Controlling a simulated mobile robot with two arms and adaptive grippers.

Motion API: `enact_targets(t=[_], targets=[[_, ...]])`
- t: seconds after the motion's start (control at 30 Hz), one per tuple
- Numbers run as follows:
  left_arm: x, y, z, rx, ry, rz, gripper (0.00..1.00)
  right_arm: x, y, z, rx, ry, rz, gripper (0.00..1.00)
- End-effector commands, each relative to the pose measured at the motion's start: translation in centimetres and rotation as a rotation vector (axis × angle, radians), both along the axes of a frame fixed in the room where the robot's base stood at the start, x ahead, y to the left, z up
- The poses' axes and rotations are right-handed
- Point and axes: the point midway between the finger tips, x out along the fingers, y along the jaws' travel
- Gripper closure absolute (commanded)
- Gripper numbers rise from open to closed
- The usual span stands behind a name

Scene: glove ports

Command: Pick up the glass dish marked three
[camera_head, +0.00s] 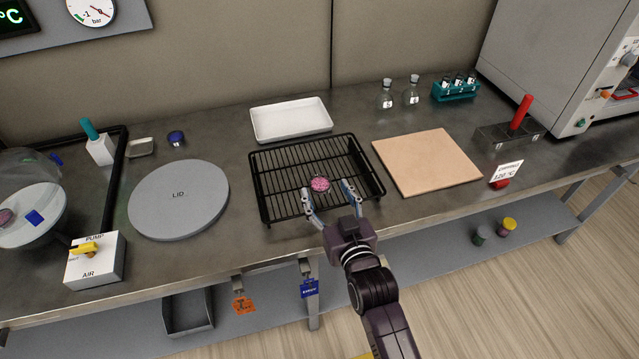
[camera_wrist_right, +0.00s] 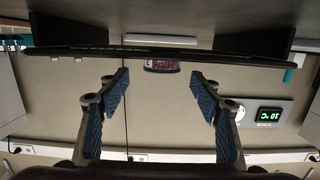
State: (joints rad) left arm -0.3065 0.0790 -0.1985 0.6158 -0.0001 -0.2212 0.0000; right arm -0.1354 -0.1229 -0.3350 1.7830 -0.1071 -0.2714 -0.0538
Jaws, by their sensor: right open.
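A small round glass dish with pink-red contents (camera_head: 319,184) sits on the black wire rack (camera_head: 290,167) in the head view. In the right wrist view, which looks upside down, the dish (camera_wrist_right: 161,66) shows edge-on with a small pale mark that I cannot read surely. My right gripper (camera_head: 327,190) is open at the front of the rack, its blue-padded fingers spread to either side of the dish. In the wrist view the dish lies beyond the gap between the fingertips (camera_wrist_right: 160,80), apart from both. My left gripper is out of view.
A glass vessel (camera_head: 30,190) at far left holds another pink dish (camera_head: 6,216). Flasks (camera_head: 387,96) stand at the back.

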Motion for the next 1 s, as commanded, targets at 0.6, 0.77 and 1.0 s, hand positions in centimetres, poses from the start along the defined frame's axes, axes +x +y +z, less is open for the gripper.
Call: enact_targets(t=[0.6,0.77,1.0], targets=[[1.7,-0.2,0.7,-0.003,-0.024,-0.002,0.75,4.2,1.7,-1.0,0.000,0.000,0.000,0.41],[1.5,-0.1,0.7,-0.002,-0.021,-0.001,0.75,4.2,1.7,-1.0,0.000,0.001,0.000,0.53],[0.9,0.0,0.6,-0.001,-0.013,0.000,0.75,4.1,1.6,-1.0,0.000,0.001,0.000,0.79]])
